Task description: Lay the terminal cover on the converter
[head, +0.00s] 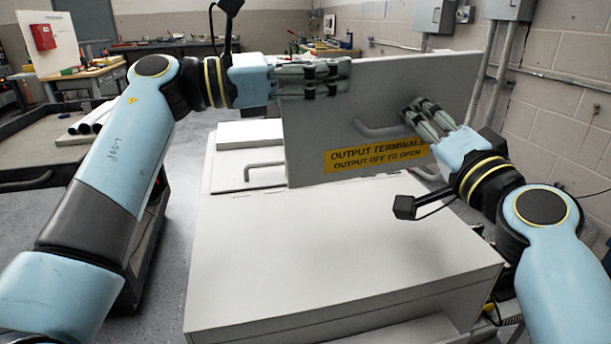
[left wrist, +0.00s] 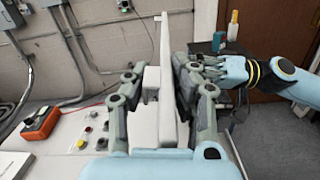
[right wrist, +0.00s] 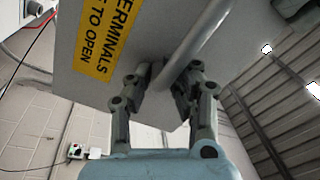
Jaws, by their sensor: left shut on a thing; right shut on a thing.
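The terminal cover (head: 385,90) is a grey flat panel with a yellow "OUTPUT TERMINALS" label. In the head view it stands steeply tilted above the converter (head: 320,250), a large white box with a bare flat top. My left gripper (head: 340,76) is shut on the cover near its upper left; the left wrist view shows the cover (left wrist: 170,60) nearly edge-on between the fingers. My right gripper (head: 415,108) is shut on a bar handle at the cover's right part. The right wrist view shows that handle (right wrist: 195,45) between the fingers. The cover hides part of the converter's far side.
A red-orange meter (left wrist: 42,122) lies left of small coloured knobs in the left wrist view. Grey wall boxes and conduits (head: 490,70) are at the back right. A cart (head: 60,165) stands on the left. The converter's near top is clear.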

